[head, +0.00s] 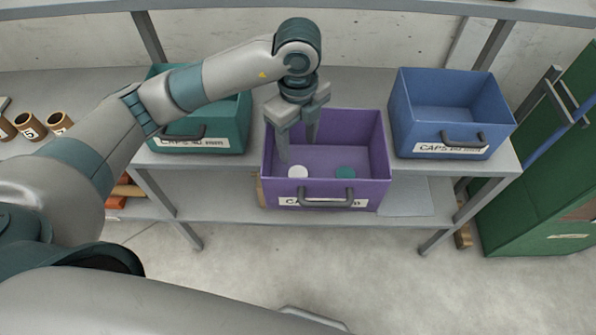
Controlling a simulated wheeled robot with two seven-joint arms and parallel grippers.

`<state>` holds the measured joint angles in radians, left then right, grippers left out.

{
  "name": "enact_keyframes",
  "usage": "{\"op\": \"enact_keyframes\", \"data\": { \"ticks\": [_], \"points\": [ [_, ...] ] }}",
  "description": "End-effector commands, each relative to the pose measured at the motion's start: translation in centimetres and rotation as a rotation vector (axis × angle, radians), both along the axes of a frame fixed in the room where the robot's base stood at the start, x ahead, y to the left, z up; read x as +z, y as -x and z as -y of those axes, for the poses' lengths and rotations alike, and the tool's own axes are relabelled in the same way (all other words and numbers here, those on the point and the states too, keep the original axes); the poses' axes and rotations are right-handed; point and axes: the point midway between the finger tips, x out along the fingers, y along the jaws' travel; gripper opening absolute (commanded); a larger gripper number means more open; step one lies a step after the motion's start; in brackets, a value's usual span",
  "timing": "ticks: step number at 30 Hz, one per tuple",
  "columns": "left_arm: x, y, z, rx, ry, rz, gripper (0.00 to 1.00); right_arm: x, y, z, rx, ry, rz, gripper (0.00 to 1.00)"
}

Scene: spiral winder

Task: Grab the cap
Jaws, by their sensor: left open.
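A white round cap (298,172) and a green round cap (345,173) lie apart on the floor of the purple box (377,185), near its front wall. My left gripper (296,152) points down into the left part of this box, its fingers apart with nothing between them. The fingertips are above and close to the white cap; I cannot tell whether they touch it. The box's front label is partly hidden by its handle. My right gripper is not in view.
A green box (237,135) stands left, partly behind my arm, and a blue box (453,110) stands right on the grey shelf (145,157). A green cabinet (545,195) stands at the right.

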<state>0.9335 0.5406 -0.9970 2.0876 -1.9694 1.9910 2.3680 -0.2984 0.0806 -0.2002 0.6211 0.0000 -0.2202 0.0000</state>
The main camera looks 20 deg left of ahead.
Motion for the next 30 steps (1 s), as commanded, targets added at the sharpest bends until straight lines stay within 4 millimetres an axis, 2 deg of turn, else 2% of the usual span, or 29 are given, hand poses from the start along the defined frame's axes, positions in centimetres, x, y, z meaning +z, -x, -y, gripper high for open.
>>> {"op": "enact_keyframes", "data": {
  "ticks": [6,12,24,30],
  "points": [
    [-3.7,0.1,-0.1,0.001,-0.002,-0.004,0.51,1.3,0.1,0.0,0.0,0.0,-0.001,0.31],
    [-5.7,0.0,-0.1,0.0,0.0,-0.001,0.51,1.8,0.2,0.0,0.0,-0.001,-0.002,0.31],
    [-6.1,0.0,0.0,0.0,0.0,0.0,0.51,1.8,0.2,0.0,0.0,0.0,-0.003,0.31],
    [-7.2,-0.2,-0.1,0.002,-0.001,-0.003,0.51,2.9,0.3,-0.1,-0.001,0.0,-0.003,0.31]
  ]
}}
